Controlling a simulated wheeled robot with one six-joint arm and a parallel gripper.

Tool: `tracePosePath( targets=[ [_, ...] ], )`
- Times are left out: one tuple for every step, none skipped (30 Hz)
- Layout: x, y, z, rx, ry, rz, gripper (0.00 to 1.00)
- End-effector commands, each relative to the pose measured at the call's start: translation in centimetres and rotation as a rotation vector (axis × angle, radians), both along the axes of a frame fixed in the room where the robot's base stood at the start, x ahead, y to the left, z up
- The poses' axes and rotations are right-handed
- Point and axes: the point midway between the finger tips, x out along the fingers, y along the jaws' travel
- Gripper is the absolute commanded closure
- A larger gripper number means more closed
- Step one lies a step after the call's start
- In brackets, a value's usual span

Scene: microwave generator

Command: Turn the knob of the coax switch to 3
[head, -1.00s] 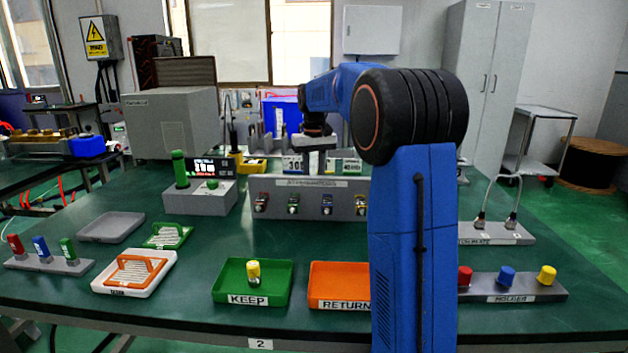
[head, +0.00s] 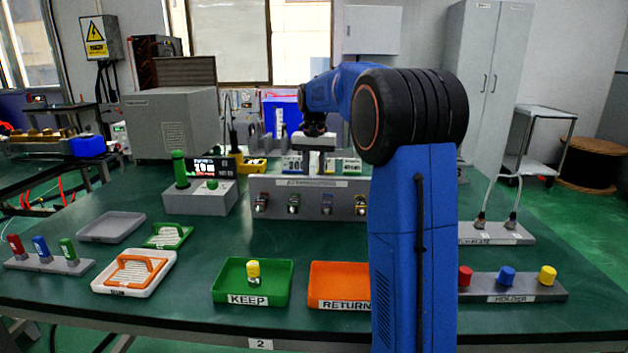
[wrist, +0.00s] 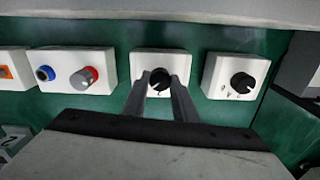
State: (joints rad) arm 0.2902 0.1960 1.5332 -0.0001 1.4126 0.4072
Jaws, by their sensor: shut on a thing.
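In the wrist view, a white box with a black knob (wrist: 159,77) is straight ahead. My gripper (wrist: 160,88) has one finger on each side of this knob and is shut on it. I take this box as the coax switch, but its label cannot be read. The knob's setting and its scale marks are too small and partly covered to read. In the head view, my gripper (head: 320,162) reaches down behind the grey panel, and the knob is hidden there.
A second white box with a black knob (wrist: 242,83) stands just right. A box with a blue button and a red-and-grey knob (wrist: 85,77) stands left. The grey panel with several coloured connectors (head: 340,205) stands in front of my gripper in the head view.

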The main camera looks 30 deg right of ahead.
Motion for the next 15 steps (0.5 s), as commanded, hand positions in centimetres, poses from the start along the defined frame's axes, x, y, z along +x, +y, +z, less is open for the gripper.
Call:
tracePosePath(
  targets=[
    [0.05, -0.03, 0.1, -0.001, -0.003, -0.001, 0.97],
    [0.05, -0.03, 0.1, -0.001, -0.003, -0.001, 0.97],
    [0.05, -0.03, 0.1, -0.001, -0.003, -0.001, 0.97],
    [0.05, -0.03, 0.1, -0.001, -0.003, -0.001, 0.97],
    [0.05, -0.03, 0.1, -0.001, -0.003, 0.0, 0.97],
    [0.05, -0.03, 0.1, -0.001, -0.003, 0.0, 0.97],
    [0.05, -0.03, 0.1, -0.001, -0.003, 0.0, 0.97],
    [0.05, -0.03, 0.1, -0.001, -0.003, 0.0, 0.97],
    [0.05, -0.03, 0.1, -0.001, -0.003, 0.0, 0.65],
    [0.05, -0.03, 0.09, -0.001, -0.003, 0.0, 0.58],
    [0.04, -0.03, 0.08, -0.001, -0.002, 0.0, 0.56],
    [0.04, -0.02, 0.07, -0.001, -0.002, 0.0, 0.56],
    [0.03, -0.03, 0.07, -0.001, -0.002, 0.0, 0.56],
    [0.03, -0.03, 0.06, -0.001, -0.002, 0.0, 0.56],
    [0.02, -0.02, 0.05, 0.0, -0.001, 0.0, 0.56]
  ],
)
